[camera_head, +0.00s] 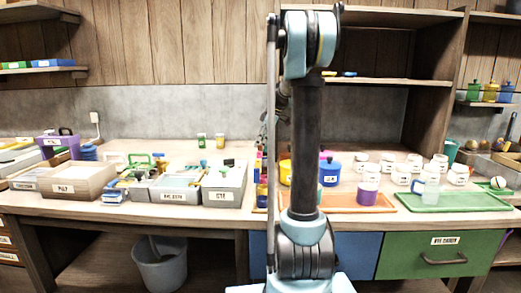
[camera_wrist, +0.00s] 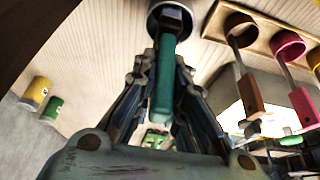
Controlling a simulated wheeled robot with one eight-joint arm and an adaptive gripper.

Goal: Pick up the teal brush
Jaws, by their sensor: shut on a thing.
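The teal brush (camera_wrist: 163,85) shows in the wrist view as a long teal handle running down the middle, between the fingers of my gripper (camera_wrist: 168,50). My gripper is shut on it. A dark round shape with a pale rim lies at its far end; I cannot tell whether this belongs to the brush. In the head view my arm stands in front of the bench, and the gripper and the brush cannot be made out behind it.
In the wrist view, long-handled tools with round ends (camera_wrist: 288,45) are close on the right. In the head view, grey bins (camera_head: 223,185) and a wooden box (camera_head: 76,180) stand left of my arm. An orange tray (camera_head: 350,203) and a green tray (camera_head: 440,202) lie right.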

